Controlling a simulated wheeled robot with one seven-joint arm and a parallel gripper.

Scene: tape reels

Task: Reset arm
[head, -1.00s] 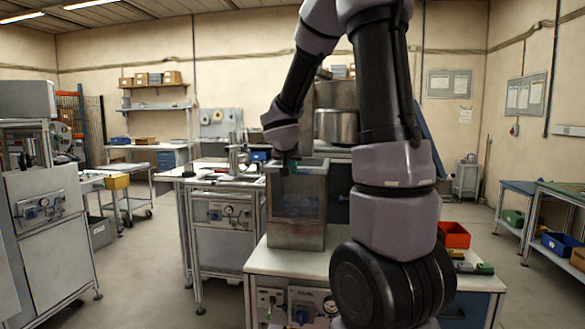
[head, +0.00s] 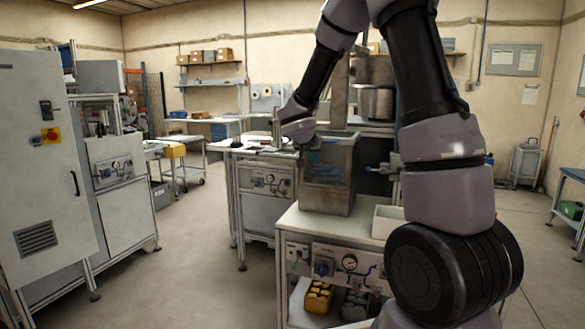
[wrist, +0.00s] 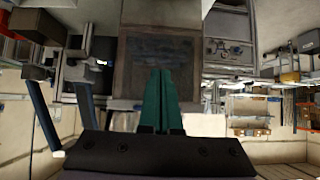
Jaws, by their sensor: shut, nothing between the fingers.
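My gripper (head: 312,156) is in front of the upper part of a tall grey metal box (head: 329,190) in the head view, with a little of its green fingers showing. In the wrist view my gripper (wrist: 160,76) has its two long green fingers side by side and touching, with nothing held. The grey box (wrist: 157,50) appears beyond the fingertips there. My dark and mauve arm bends down from the top of the head view to the gripper. The exact gap between gripper and box cannot be told.
The box stands on a white-topped workbench (head: 313,222) with gauges on its front. A white tray (head: 388,222) is partly hidden by my arm. A tall grey cabinet (head: 42,150) stands at the left. Open floor (head: 190,260) lies between cabinet and bench.

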